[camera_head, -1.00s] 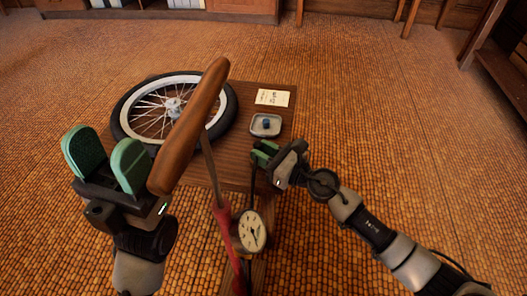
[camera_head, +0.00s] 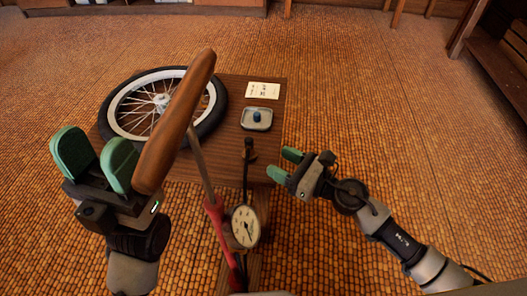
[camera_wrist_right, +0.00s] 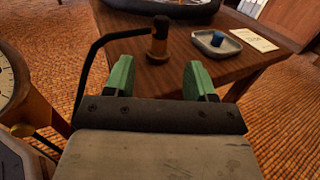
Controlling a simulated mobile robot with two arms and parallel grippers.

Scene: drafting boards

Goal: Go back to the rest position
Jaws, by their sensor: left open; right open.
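My left gripper (camera_head: 95,162) is open and empty at the left, beside the wooden handle (camera_head: 174,125) of a floor pump. My right gripper (camera_head: 287,164) is open and empty, just off the right edge of the wooden table (camera_head: 245,160). In the right wrist view its green fingers (camera_wrist_right: 158,78) stand apart with nothing between them. A black hose with a dark upright end piece (camera_head: 248,150) stands beyond it at the table's near edge; the end piece also shows in the right wrist view (camera_wrist_right: 160,38).
A spoked wheel with a black tyre (camera_head: 118,88) lies on the table. A small grey tray (camera_head: 257,126) holds a blue cap (camera_head: 257,117), near a paper card (camera_head: 263,90). The pump's round gauge (camera_head: 245,228) is in front. The floor (camera_head: 400,120) to the right is clear.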

